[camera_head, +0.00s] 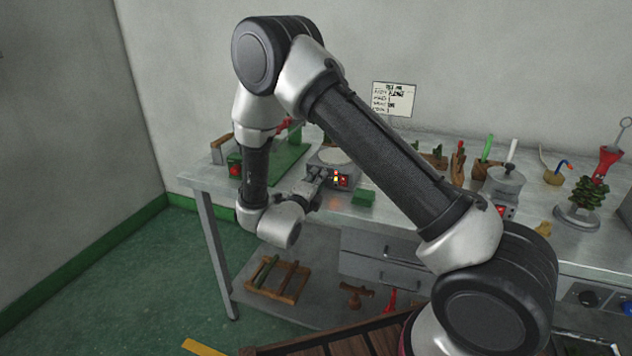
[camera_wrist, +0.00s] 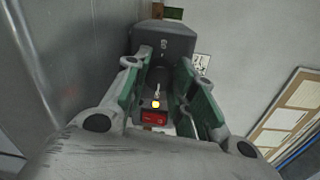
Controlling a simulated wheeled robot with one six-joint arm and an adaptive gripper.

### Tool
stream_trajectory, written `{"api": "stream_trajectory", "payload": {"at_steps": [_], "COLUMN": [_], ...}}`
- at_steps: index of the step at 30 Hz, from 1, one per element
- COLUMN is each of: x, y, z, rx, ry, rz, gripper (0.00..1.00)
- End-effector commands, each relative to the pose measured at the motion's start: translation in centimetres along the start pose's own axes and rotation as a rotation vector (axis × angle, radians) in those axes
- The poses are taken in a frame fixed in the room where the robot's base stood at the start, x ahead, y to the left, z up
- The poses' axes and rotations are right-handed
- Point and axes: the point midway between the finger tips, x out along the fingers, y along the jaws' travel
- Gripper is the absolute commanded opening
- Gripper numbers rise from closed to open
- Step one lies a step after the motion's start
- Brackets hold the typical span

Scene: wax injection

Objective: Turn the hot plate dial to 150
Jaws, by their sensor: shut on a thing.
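The hot plate (camera_head: 345,170) is a grey box with a pale round top, standing on the bench in the head view. Its front panel has small red and yellow lights. My gripper (camera_head: 324,177) is at the left part of this front panel. In the wrist view the grey hot plate body (camera_wrist: 165,38) is straight ahead. My gripper (camera_wrist: 163,72) has its two green-padded fingers on either side of the dark dial (camera_wrist: 159,79), shut on it. A yellow light (camera_wrist: 156,104) and a red switch (camera_wrist: 154,118) show between the fingers. The dial's scale numbers cannot be read.
A lidded grey pot (camera_head: 506,181) and a wax tree (camera_head: 583,196) stand farther right. A wooden frame (camera_head: 279,280) lies on the shelf below. A sign (camera_head: 394,99) hangs on the wall.

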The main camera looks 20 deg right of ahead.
Motion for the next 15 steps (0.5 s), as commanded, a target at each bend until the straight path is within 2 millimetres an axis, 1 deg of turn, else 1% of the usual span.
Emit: {"api": "stream_trajectory", "payload": {"at_steps": [15], "x": [-0.05], "y": [0.12], "z": [-0.03], "rx": [0.037], "ry": [-0.002], "rz": [0.003], "gripper": [0.02]}}
